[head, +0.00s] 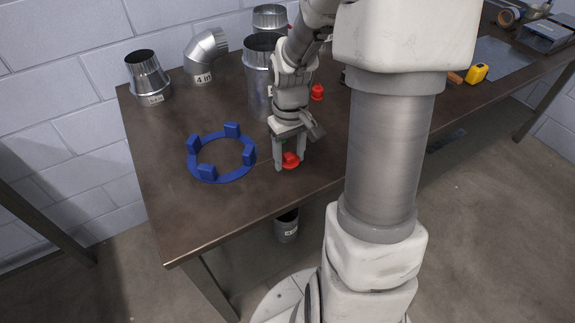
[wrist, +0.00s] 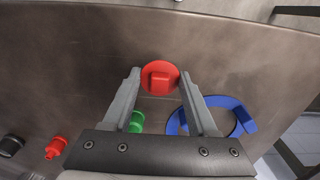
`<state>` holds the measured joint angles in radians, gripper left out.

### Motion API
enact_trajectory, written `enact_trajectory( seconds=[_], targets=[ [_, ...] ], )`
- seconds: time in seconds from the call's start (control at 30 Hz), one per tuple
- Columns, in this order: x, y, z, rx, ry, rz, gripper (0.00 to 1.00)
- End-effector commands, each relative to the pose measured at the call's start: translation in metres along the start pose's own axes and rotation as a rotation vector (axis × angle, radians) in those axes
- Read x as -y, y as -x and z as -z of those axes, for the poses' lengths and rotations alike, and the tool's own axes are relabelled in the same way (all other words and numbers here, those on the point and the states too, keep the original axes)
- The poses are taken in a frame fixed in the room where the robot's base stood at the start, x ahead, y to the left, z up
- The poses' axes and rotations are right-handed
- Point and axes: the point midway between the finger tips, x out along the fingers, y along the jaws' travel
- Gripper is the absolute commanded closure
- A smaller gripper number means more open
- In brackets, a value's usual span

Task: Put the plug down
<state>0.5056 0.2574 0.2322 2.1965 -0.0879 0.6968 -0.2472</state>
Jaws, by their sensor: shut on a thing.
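A red plug (head: 291,159) is between the fingertips of my gripper (head: 290,165), low over the front part of the brown table (head: 200,220). In the wrist view the red plug (wrist: 160,78), a round disc with a raised block, sits between the two fingertips of my gripper (wrist: 160,84). My gripper is shut on it and points down. I cannot tell whether the plug touches the table top.
A blue ring with upright blocks (head: 222,152) lies just left of my gripper. Metal duct pieces (head: 148,78) stand along the back, with another red piece (head: 317,92). The wrist view shows a green piece (wrist: 137,122). The table's front-left area is clear.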

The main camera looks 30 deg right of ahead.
Motion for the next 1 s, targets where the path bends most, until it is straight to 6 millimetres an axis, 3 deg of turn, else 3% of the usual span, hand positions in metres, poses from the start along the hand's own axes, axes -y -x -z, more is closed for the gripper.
enact_trajectory(
  seconds=[0.23,0.7,0.73,0.87,1.0],
  targets=[
    [0.000,-0.033,0.000,0.000,0.001,0.000,0.94],
    [0.000,-0.039,-0.001,0.000,0.001,0.000,0.94],
    [0.000,-0.038,-0.001,0.000,0.001,0.000,0.38],
    [0.000,-0.037,-0.001,0.000,0.000,0.000,0.15],
    [0.000,-0.037,-0.001,0.000,0.000,0.000,0.12]
  ],
)
